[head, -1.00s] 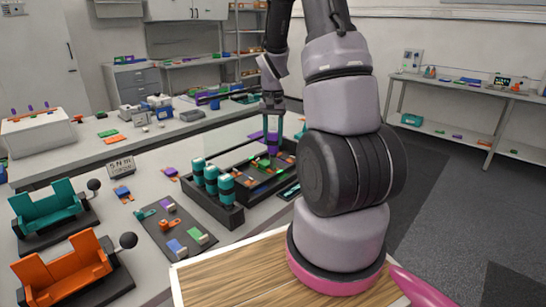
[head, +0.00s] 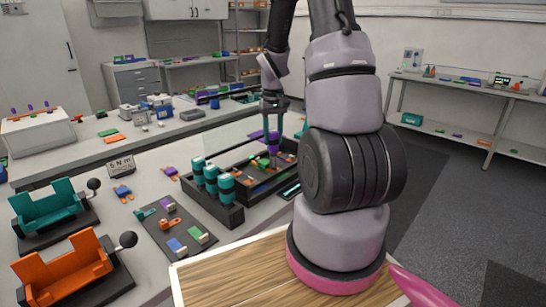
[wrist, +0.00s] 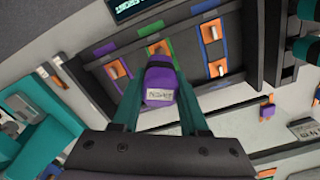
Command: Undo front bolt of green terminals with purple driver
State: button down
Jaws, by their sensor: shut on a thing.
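My gripper (head: 273,138) is shut on the purple driver (wrist: 160,84), which has a pale label facing the wrist camera. My teal fingers stand on both sides of it. In the head view the driver is over the black tray (head: 228,216). In the wrist view the green terminal strip (wrist: 154,27) has an orange part with a pale tab just beyond the driver. The driver's tip and the front bolt are hidden, so contact cannot be told.
Several teal-and-black cylinders (head: 211,178) stand at the tray's left edge. A dark mat (head: 160,233) with small parts lies left of the tray. Teal (head: 52,209) and orange (head: 70,270) cradles with black ball knobs stand further left. A "5 N m" sign (head: 120,165) stands behind.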

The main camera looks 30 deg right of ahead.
jog(key=shift+n, duration=1.5)
jog(key=shift+n, duration=1.5)
